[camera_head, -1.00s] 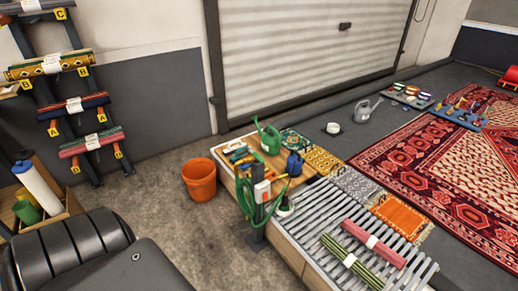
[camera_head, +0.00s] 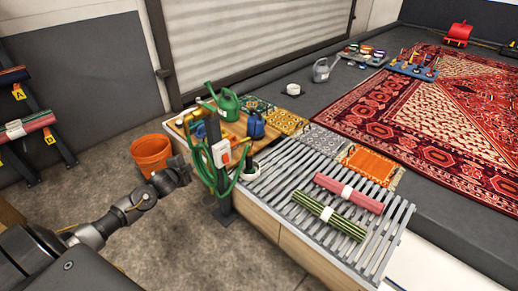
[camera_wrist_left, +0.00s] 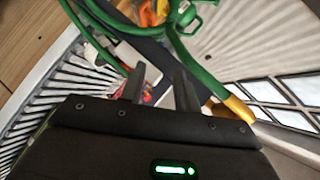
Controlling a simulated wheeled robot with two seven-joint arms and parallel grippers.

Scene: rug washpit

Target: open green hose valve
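A green hose (camera_head: 203,166) hangs in loops on a dark post (camera_head: 224,203) at the front corner of the slatted bench. A white box with an orange-red part (camera_head: 221,152) is fixed to the post. The hose also shows in the left wrist view (camera_wrist_left: 184,45), with a brass-coloured end piece (camera_wrist_left: 236,108) at the right. I cannot make out clearly which part is the valve handle. My left gripper (camera_head: 182,168) is just left of the post; in the wrist view its two fingers (camera_wrist_left: 159,72) are apart, with nothing held between them. My right gripper is out of view.
An orange bucket (camera_head: 151,154) stands on the floor behind my left gripper. Rolled pink (camera_head: 348,193) and green (camera_head: 329,217) rugs lie on the slats (camera_head: 277,190).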

